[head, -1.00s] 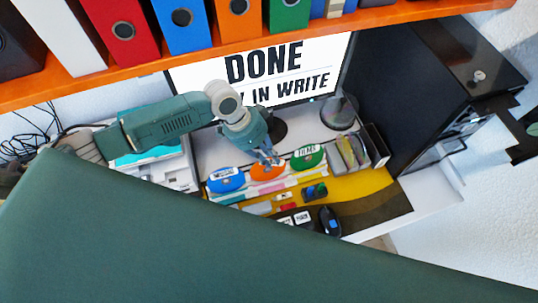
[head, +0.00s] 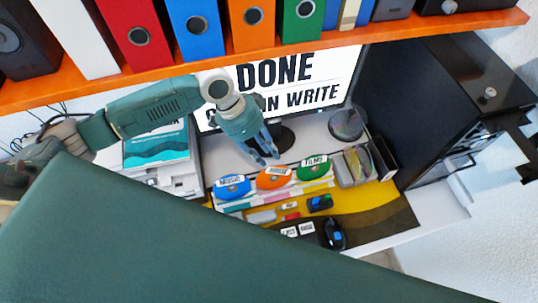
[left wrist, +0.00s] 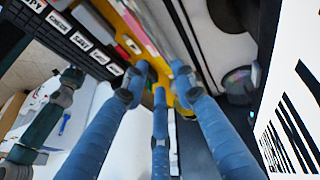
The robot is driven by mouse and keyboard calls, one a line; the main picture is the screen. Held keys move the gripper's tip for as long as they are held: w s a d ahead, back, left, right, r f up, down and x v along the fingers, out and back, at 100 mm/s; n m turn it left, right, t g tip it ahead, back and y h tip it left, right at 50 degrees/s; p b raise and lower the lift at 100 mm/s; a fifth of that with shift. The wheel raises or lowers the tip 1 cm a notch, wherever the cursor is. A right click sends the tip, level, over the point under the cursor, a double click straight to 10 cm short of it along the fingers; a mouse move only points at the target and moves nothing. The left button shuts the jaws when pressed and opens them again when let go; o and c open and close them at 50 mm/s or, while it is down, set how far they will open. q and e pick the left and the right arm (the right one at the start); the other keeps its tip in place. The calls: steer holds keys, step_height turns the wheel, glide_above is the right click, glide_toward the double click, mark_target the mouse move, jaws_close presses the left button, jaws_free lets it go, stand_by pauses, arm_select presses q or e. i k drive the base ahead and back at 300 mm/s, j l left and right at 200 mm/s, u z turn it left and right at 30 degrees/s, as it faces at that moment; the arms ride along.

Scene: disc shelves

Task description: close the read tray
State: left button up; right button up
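My left gripper (head: 265,156) hangs over the desk in front of the monitor, behind the row of discs. Its three blue fingers (left wrist: 158,90) are spread apart with nothing between them. A black computer tower (head: 415,90) stands at the right of the desk. A thin outline sticks out low at its front (head: 447,158); I cannot tell whether this is the read tray. No label for that tray is readable. My right gripper is not in view.
Blue (head: 233,187), orange (head: 273,178) and green (head: 312,168) labelled discs stand in a row. A mouse (head: 333,234) lies at the front. An orange shelf (head: 180,70) with binders hangs above. The lower foreground is hidden.

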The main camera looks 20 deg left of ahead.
mark_target(510, 123)
steer(key=k+l, duration=1.25)
